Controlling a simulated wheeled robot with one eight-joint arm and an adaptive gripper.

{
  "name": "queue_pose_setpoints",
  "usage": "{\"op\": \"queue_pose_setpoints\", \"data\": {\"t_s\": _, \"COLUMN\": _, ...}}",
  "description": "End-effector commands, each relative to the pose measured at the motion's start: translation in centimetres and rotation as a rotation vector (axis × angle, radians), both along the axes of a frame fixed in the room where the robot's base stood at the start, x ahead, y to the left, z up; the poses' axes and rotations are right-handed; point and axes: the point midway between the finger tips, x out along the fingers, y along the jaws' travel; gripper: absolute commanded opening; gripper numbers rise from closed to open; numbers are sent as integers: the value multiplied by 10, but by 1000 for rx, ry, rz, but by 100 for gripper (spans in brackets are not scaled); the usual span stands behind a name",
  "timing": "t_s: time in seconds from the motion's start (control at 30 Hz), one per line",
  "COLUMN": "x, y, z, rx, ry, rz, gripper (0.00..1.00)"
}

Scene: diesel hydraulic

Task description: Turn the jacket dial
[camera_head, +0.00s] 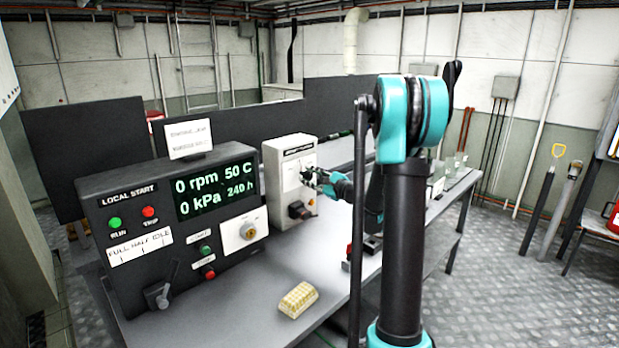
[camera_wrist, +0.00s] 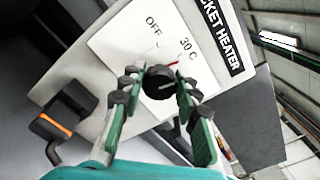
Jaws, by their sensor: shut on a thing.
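The jacket heater box (camera_head: 291,172) is a light grey box on the bench, right of the dark control panel. In the wrist view its white dial plate (camera_wrist: 117,42) carries the marks OFF and 30 C. The black jacket dial (camera_wrist: 159,82) has a pale pointer line and sits between my fingers. A small red mark shows just above it. My gripper (camera_wrist: 155,90) is shut on the dial, one finger on each side. In the head view my gripper (camera_head: 313,177) reaches the box's front from the right, and the dial is mostly hidden there.
A black and orange switch or plug (camera_head: 299,210) juts from the box below the dial. The dark LOCAL START panel (camera_head: 170,215) stands left, with buttons, a lever and a screen. A yellowish block (camera_head: 298,299) lies on the bench. The bench front around it is clear.

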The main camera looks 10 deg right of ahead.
Motion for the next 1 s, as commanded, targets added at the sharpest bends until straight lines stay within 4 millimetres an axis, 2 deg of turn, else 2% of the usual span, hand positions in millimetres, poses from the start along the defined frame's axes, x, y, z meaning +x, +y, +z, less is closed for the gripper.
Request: {"op": "queue_pose_setpoints", "data": {"t_s": 1.0, "x": -1, "y": 1, "z": -3, "rx": -774, "ry": -561, "rz": 1, "gripper": 2}}
